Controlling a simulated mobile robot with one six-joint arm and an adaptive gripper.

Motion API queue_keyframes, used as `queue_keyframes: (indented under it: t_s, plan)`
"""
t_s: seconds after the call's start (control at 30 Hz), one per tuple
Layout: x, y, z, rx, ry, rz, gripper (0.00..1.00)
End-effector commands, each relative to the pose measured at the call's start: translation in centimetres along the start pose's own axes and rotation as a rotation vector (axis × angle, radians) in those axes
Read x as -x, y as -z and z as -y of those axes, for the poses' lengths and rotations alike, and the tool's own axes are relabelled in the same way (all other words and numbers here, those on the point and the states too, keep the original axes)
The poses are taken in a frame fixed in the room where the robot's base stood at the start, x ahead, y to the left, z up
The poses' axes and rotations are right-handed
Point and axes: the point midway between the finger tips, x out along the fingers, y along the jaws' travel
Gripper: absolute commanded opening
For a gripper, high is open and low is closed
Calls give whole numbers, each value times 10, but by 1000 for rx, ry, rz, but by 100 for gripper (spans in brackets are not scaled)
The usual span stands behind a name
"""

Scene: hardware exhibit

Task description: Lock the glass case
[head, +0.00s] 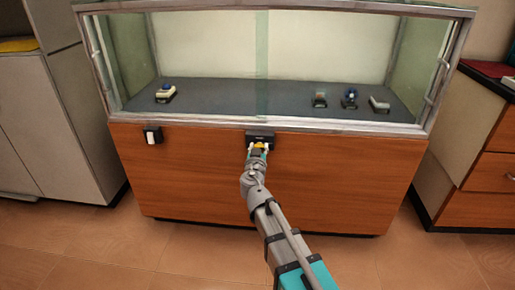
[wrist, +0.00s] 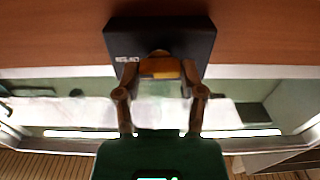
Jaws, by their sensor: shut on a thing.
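The glass case (head: 200,185) has a wooden lower body and a glazed top with a grey metal frame. A black lock box (head: 260,136) sits at the middle of its front, just below the glass, and also fills the top of the wrist view (wrist: 158,36). My gripper (head: 258,151) is right at the box. In the wrist view its two fingers (wrist: 160,76) close on a small orange-yellow piece (wrist: 160,66), which looks like a key or knob against the box. Whether that piece is turned cannot be told.
A small black-and-white box (head: 153,135) is on the case front at left. Several small exhibits, including one at left (head: 166,92), lie on the dark shelf inside. A grey cabinet (head: 40,125) stands left and a wooden drawer unit (head: 483,175) right. The floor in front is clear.

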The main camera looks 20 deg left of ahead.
Motion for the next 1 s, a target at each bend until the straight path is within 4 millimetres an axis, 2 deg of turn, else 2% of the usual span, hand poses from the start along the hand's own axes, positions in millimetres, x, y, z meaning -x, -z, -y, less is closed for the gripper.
queue_keyframes:
  t_s: [0.37, 1.0]
  plan:
    - [-1, 0, 2, 219, 4, -1, 4]
    - [-1, -1, 5, 818, 3, -2, 4]
